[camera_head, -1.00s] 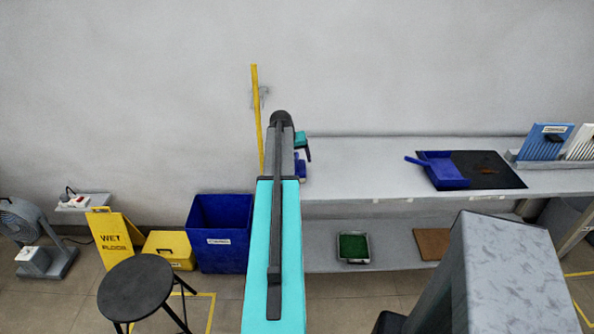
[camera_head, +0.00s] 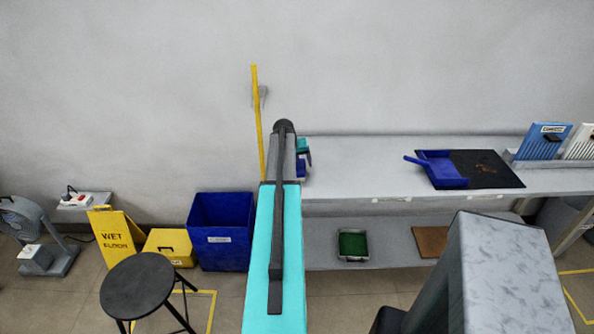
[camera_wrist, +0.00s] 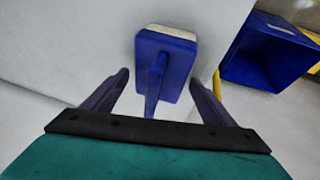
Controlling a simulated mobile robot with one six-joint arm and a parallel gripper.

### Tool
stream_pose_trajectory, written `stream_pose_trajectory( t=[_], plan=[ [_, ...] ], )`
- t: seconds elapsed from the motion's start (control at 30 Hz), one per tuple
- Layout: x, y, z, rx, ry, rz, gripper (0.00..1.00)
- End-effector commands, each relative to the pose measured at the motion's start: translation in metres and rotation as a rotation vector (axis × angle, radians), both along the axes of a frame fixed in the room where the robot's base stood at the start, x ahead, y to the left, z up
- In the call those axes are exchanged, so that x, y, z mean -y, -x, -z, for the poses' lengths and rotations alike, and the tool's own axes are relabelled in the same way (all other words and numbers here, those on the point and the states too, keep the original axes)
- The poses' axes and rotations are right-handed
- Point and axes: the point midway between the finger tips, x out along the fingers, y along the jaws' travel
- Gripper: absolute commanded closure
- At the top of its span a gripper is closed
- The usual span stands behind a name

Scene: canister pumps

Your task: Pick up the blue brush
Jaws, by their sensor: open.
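The blue brush (camera_wrist: 172,62) is in the wrist view, upper middle, on the pale bench top. It has a blue rectangular back, a light strip of bristles at its far edge and a narrow blue handle pointing toward my gripper. My gripper (camera_wrist: 160,77) is open, with one dark finger on each side of the handle. A gap shows between the handle and both fingers. In the head view, the brush (camera_head: 301,167) shows only as a small blue patch beside my arm, which hides most of it.
A blue bin (camera_head: 220,230) stands below the bench's left end. A blue dustpan (camera_head: 440,170) lies partly on a black mat (camera_head: 495,172) farther right on the bench (camera_head: 355,180). A yellow pole (camera_head: 260,120) stands behind my arm. The bench between brush and dustpan is clear.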

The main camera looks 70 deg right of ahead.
Motion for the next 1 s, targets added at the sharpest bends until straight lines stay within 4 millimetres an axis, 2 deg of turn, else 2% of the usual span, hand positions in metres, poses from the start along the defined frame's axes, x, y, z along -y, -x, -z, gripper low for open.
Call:
stream_pose_trajectory(
  t=[0.07, 0.33, 0.77, 1.0],
  plan=[
    [-0.0001, -0.0001, -0.0001, 0.0, 0.0, 0.0, 0.23],
    [-0.0001, -0.0004, -0.0001, 0.0, 0.0, 0.0, 0.67],
    [-0.0003, -0.0006, -0.0005, 0.0, 0.0, -0.001, 0.68],
    [0.0001, -0.0009, -0.01, 0.001, 0.002, 0.0, 0.68]
  ],
)
